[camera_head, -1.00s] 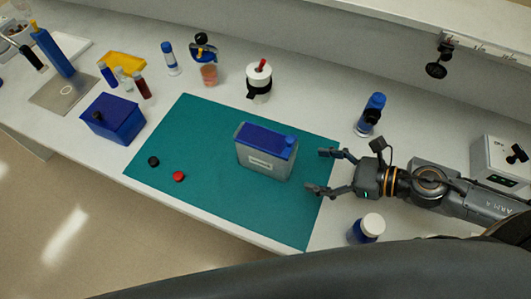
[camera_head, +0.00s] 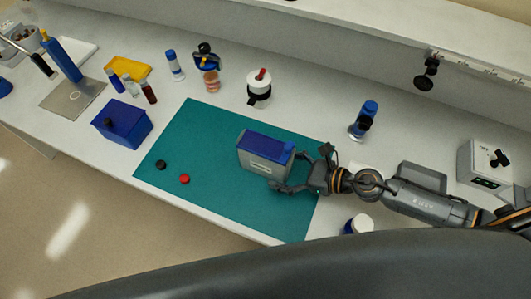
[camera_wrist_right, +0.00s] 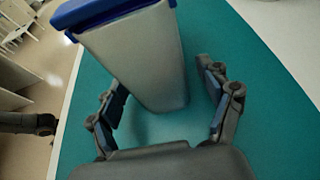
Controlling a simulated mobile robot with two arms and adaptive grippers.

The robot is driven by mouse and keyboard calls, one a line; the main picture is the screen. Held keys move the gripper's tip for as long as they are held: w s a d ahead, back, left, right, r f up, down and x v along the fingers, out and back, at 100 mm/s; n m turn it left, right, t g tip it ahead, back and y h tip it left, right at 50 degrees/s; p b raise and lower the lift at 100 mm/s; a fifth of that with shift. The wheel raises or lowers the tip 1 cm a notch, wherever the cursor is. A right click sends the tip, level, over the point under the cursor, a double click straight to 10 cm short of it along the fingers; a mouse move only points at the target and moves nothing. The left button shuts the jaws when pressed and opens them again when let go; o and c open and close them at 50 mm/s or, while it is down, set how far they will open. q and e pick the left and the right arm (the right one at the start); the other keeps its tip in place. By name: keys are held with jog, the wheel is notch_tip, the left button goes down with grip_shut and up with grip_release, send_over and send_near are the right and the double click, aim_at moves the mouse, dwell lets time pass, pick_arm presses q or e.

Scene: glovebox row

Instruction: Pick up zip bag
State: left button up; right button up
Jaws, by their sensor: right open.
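No thing that is clearly a zip bag shows. A grey upright box-shaped container with a blue top, a small blue cap and a pale label (camera_head: 262,160) stands on the teal mat (camera_head: 215,205). I cannot tell if this is the thing meant. My right gripper (camera_head: 298,172) is open at the container's right end. In the right wrist view the container's narrow grey side (camera_wrist_right: 135,55) rises between the two spread fingers (camera_wrist_right: 163,105), with a gap showing at the right finger. Whether the left finger touches it is unclear. My left gripper is not in view.
A black cap (camera_head: 160,164) and a red cap (camera_head: 184,179) lie on the mat. A blue box (camera_head: 122,122) stands left of it. A white jar (camera_head: 259,88) and blue-topped bottle (camera_head: 364,120) stand behind. A white-capped jar (camera_head: 360,224) is near my right arm.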

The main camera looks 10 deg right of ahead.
jog(key=shift+w+a+f, duration=0.3)
jog(key=shift+w+a, duration=0.05)
jog(key=shift+a, duration=0.15)
jog(key=c, duration=1.2)
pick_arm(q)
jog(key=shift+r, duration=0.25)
pick_arm(e)
jog(key=shift+c, duration=0.2)
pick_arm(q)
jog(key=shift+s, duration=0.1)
